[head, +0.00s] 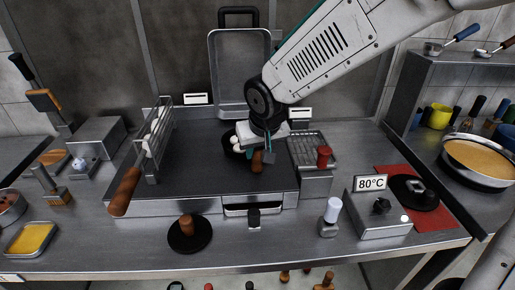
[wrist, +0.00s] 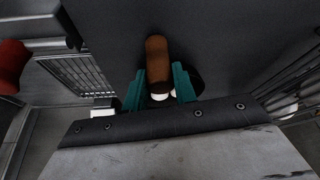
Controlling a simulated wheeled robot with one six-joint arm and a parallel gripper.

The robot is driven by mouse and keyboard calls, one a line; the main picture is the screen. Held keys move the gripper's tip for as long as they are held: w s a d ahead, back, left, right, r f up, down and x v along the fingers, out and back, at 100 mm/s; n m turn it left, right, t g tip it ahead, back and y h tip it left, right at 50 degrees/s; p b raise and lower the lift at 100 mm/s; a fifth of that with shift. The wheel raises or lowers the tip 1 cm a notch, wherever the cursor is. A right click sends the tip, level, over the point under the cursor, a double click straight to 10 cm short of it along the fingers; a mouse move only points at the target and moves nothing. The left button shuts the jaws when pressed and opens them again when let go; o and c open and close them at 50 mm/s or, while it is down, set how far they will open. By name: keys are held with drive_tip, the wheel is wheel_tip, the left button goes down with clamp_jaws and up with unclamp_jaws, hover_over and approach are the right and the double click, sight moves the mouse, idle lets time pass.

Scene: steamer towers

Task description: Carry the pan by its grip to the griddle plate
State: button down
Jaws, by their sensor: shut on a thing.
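The dark pan (head: 229,149) shows in the head view at the back of the griddle, partly hidden behind my gripper (head: 262,152). Small round white things lie in it. Its brown grip (head: 257,164) points toward the front. In the wrist view the teal fingers of my gripper (wrist: 158,88) are closed on both sides of the brown grip (wrist: 157,58). The griddle plate (head: 205,180) is the wide dark flat surface below and around the pan. I cannot tell whether the pan touches the plate or hangs just above it.
A rack with a brown handle (head: 125,190) stands along the griddle's left side. A wire grate (head: 312,150) and a red knob (head: 324,156) are at its right. A round black press (head: 189,236) lies in front. An 80°C box (head: 380,212) stands at the right. The plate's front is clear.

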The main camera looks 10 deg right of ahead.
drive_tip(key=shift+f, duration=0.35)
idle(0.3)
drive_tip(key=c, duration=1)
unclamp_jaws()
drive_tip(key=shift+c, duration=0.2)
drive_tip(key=v, duration=0.7)
drive_tip(key=shift+s+r, duration=0.2)
drive_tip(key=shift+r, duration=0.1)
